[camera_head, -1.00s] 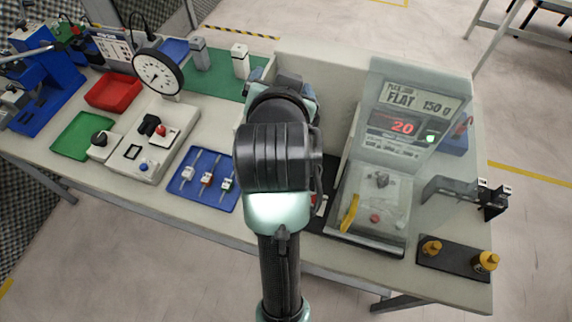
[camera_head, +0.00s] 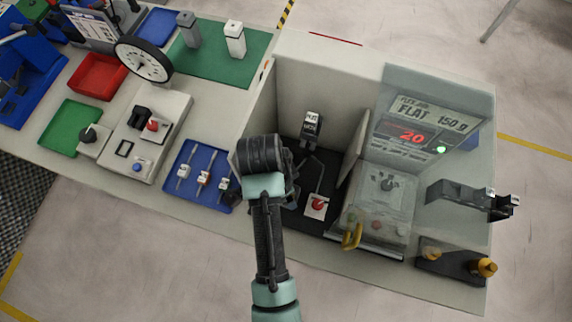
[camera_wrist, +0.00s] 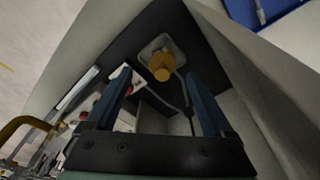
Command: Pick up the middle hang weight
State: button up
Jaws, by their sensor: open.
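In the wrist view, my gripper (camera_wrist: 158,76) is open, with its two dark blue fingers apart. A brass-coloured cylindrical weight (camera_wrist: 160,66) on a pale square base shows between and beyond the fingertips; I cannot tell the exact distance. It stands inside a walled bay with a dark floor (camera_wrist: 130,35). In the head view my arm hides this weight and most of the gripper. Two other brass weights, one left (camera_head: 431,253) and one right (camera_head: 484,267), sit on a black plate at the right end of the bench. I cannot tell which weight is the middle one.
Foam walls (camera_head: 315,85) enclose the bay. Inside are a black labelled post (camera_head: 311,127) and a red-knobbed block (camera_head: 317,206).

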jog(key=shift+w+d+f+p, duration=0.1)
jog(key=shift+f+p, duration=0.05)
jog(key=shift+f, duration=0.6)
jog(key=shift+w+d+f+p, duration=0.1)
jog(key=shift+w+f, duration=0.05)
jog(key=shift+f, duration=0.6)
jog(key=shift+w+d+f+p, duration=0.1)
jog(key=shift+f+p, duration=0.05)
jog(key=shift+f, duration=0.6)
grip_shut()
